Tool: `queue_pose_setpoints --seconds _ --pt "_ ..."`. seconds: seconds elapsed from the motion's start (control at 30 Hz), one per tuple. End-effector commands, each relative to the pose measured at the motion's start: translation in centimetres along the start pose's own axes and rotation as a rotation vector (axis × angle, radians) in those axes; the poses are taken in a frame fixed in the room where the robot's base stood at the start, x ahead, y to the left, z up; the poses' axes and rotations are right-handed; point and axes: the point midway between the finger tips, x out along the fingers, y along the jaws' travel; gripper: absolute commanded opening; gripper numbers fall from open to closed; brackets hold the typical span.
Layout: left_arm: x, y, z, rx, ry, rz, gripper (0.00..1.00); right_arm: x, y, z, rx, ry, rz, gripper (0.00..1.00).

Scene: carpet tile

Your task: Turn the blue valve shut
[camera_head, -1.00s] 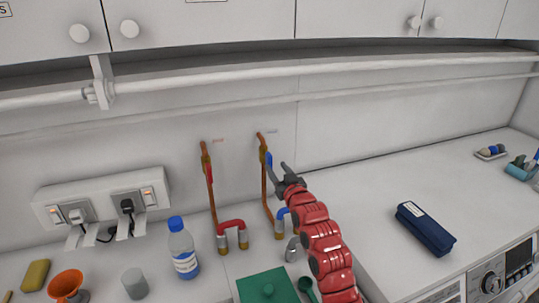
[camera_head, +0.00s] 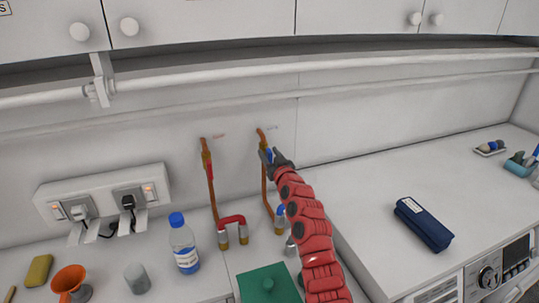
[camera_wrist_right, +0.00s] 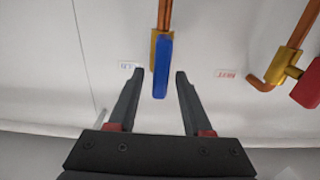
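The blue valve handle (camera_wrist_right: 162,66) sits on a brass valve body on a copper pipe at the wall. In the right wrist view it lies along the pipe, between and just beyond the tips of my right gripper (camera_wrist_right: 155,75). The fingers are apart with a gap on both sides of the handle. In the head view the right gripper (camera_head: 274,156) is at the valve and mostly covers the blue handle (camera_head: 268,154). My left gripper is not in view.
A second copper pipe with a red valve handle (camera_head: 209,172) stands to the left. Below are a water bottle (camera_head: 183,246), a green lidded box (camera_head: 267,284) and an orange funnel (camera_head: 68,280). A dark blue case (camera_head: 424,224) lies on the right counter.

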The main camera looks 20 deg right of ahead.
Motion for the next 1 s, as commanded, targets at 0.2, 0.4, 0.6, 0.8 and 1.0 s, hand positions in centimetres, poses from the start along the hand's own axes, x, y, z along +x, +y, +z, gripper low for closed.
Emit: queue_pose_setpoints --seconds 0.2,0.4,0.6,0.8,1.0 --pt "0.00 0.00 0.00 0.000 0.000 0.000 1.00 -0.01 0.02 0.00 0.000 0.000 0.000 0.10" --pt "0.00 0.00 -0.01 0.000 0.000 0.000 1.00 -0.02 0.02 0.02 0.000 0.000 0.000 0.00" --pt "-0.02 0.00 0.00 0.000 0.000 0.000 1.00 -0.02 0.04 0.02 0.006 0.000 0.000 0.00" --pt "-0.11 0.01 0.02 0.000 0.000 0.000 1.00 -0.04 0.25 0.03 0.055 0.000 0.002 0.00" --pt "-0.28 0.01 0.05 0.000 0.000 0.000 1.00 -0.05 0.51 0.07 0.176 0.001 0.003 0.00"
